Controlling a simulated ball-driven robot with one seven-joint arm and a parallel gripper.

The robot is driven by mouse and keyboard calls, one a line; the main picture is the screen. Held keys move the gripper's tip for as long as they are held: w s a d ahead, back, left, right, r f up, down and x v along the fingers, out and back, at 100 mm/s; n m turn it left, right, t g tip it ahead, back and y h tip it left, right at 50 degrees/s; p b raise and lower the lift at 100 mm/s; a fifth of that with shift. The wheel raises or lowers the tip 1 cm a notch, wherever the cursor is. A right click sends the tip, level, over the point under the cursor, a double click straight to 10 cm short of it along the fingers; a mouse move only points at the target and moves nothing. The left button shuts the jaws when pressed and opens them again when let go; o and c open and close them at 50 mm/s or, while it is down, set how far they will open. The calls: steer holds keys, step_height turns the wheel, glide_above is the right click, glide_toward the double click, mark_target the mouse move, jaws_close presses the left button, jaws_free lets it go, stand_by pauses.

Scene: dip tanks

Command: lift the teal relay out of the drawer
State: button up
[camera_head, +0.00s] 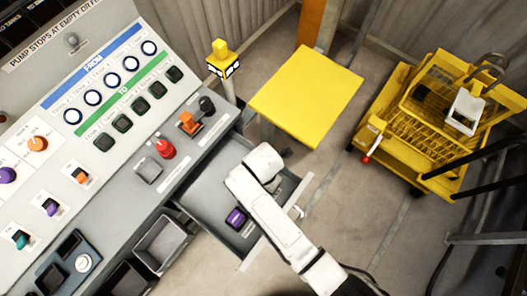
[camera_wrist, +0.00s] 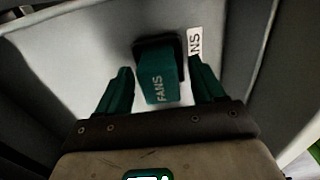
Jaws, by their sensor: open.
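The teal relay (camera_wrist: 158,82), marked FANS, stands in a dark socket on the light drawer floor in the wrist view. My gripper (camera_wrist: 160,66) is open, with one dark green finger on each side of the relay and a gap visible on both sides. In the head view the open drawer (camera_head: 205,183) sticks out below the console, and my white arm reaches over it. The arm hides the teal relay and my fingers there. A purple relay (camera_head: 236,218) shows in the drawer left of my arm.
A white label (camera_wrist: 195,41) lies beside the socket. The grey drawer walls (camera_wrist: 252,50) stand close on both sides. The sloping console (camera_head: 110,195) with buttons and knobs is at left. A yellow table (camera_head: 307,95) and yellow cart (camera_head: 440,110) stand beyond, with bare floor between.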

steer(key=c, duration=1.1)
